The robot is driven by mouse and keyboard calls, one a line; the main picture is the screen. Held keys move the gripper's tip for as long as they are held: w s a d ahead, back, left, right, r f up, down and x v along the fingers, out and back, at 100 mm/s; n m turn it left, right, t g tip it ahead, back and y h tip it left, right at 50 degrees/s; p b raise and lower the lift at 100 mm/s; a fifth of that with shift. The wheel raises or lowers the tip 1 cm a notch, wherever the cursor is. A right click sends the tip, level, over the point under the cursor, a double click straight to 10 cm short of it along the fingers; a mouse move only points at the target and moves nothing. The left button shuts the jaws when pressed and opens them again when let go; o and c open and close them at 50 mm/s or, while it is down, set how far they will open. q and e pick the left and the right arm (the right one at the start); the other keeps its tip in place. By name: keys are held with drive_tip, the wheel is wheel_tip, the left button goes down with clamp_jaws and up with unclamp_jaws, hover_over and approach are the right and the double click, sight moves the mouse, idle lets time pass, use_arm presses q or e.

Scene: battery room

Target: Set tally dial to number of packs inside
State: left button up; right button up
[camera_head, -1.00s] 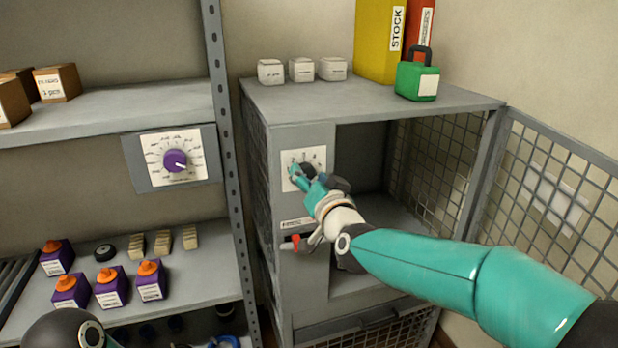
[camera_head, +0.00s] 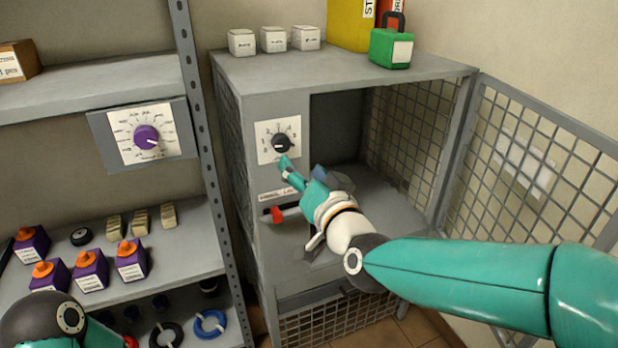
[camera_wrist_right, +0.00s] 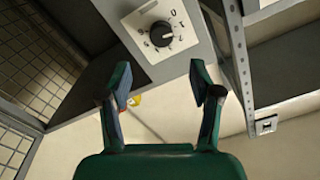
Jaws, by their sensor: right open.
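The tally dial (camera_head: 282,143) is a black knob on a white numbered plate on the grey cabinet's front panel; it also shows in the right wrist view (camera_wrist_right: 160,34). Its exact setting is too small to read. My right gripper (camera_head: 302,176) is open and empty, just below the dial and apart from it. In the right wrist view its two fingers (camera_wrist_right: 160,72) are spread with the dial beyond them. The cabinet (camera_head: 355,68) stands with its mesh door (camera_head: 540,150) swung open to the right. The visible part of its upper compartment looks bare; my right arm hides some of it.
A red-ended handle (camera_head: 277,213) sits below the dial. A green padlock-shaped box (camera_head: 391,48) and white boxes (camera_head: 274,40) stand on the cabinet. The left rack has a purple dial (camera_head: 147,138) and several purple packs with orange tops (camera_head: 131,259). Part of my left arm shows lower left.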

drive_tip(key=shift+v, duration=1.2)
